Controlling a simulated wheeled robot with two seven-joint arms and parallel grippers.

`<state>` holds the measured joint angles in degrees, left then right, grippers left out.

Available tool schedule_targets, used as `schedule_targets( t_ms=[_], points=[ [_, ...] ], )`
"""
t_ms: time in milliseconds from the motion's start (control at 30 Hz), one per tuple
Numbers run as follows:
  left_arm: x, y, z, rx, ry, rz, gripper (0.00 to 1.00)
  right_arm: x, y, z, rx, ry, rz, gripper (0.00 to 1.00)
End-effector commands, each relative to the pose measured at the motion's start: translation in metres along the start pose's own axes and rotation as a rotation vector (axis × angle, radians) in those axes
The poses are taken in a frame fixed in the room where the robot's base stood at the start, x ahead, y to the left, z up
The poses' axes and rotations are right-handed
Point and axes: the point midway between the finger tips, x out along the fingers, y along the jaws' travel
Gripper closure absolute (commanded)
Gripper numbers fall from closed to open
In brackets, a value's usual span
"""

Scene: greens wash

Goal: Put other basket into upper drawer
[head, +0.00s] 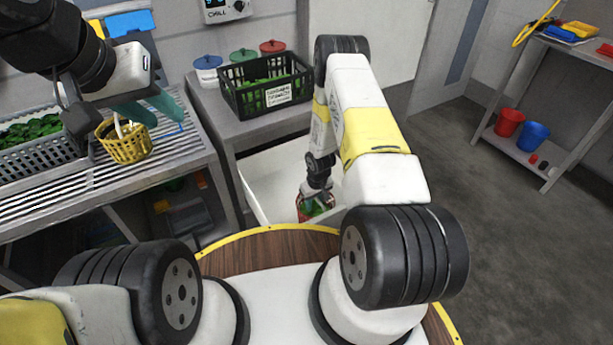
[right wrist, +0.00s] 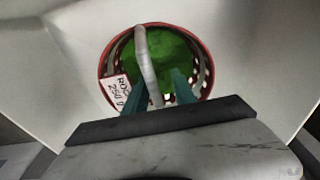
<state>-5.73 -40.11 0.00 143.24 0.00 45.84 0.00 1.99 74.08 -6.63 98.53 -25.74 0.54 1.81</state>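The white upper drawer (head: 262,180) is pulled open below the grey counter. A red basket (head: 303,208) of greens is inside it, and in the right wrist view the red basket (right wrist: 205,62) shows a white tag and pale handle. My right gripper (right wrist: 158,78) is over this basket, its teal fingers apart near the handle; neither appears clamped on it. A yellow basket (head: 126,150) with a pale handle stands on the slatted rack at the left. My left gripper (head: 166,122) is beside and above it, teal fingers spread, seemingly empty.
A black crate (head: 238,99) of greens with a label stands on the counter above the drawer, before several lidded pots. A grey crate (head: 30,160) of greens is at the far left. A shelf with red (head: 509,122) and blue (head: 533,135) buckets stands right.

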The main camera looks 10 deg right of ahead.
Motion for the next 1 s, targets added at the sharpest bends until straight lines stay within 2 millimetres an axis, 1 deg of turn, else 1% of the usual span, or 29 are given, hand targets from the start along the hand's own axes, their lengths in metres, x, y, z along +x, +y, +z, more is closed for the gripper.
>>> schedule_targets(
  t_ms=[67,167,500,600,767,833,867,933,967,1000],
  points=[
    [0.0,0.0,0.0,0.0,0.0,0.0,0.68,-0.005,0.0,-0.001,0.0,0.001,0.001,0.68],
    [0.0,0.0,0.0,0.0,0.0,0.0,0.68,-0.018,0.001,-0.002,0.0,0.002,0.001,0.68],
    [0.0,0.0,0.0,0.0,0.0,0.0,0.68,-0.09,0.0,-0.002,0.001,0.004,0.001,0.68],
    [0.0,0.0,0.0,0.0,0.0,0.0,0.68,-0.105,0.0,-0.002,0.0,0.003,0.0,0.68],
    [0.0,0.0,0.0,0.0,0.0,0.0,0.68,-0.121,0.0,-0.001,0.0,0.003,0.001,0.68],
    [0.0,0.0,0.0,0.0,0.0,0.0,0.68,-0.131,0.002,-0.004,0.004,0.008,0.004,0.68],
    [0.0,0.0,0.0,0.0,0.0,0.0,0.68,-0.138,0.003,-0.007,0.008,0.013,0.007,0.68],
    [0.0,0.0,0.0,0.0,0.0,0.0,0.68,-0.163,0.006,-0.015,0.022,0.03,0.016,0.68],
    [0.0,0.0,0.0,0.0,0.0,0.0,0.68,-0.178,0.008,-0.018,0.031,0.039,0.021,0.68],
    [0.0,0.0,0.0,0.0,0.0,0.0,0.68,-0.2,0.01,-0.023,0.044,0.053,0.027,0.68]
  ],
)
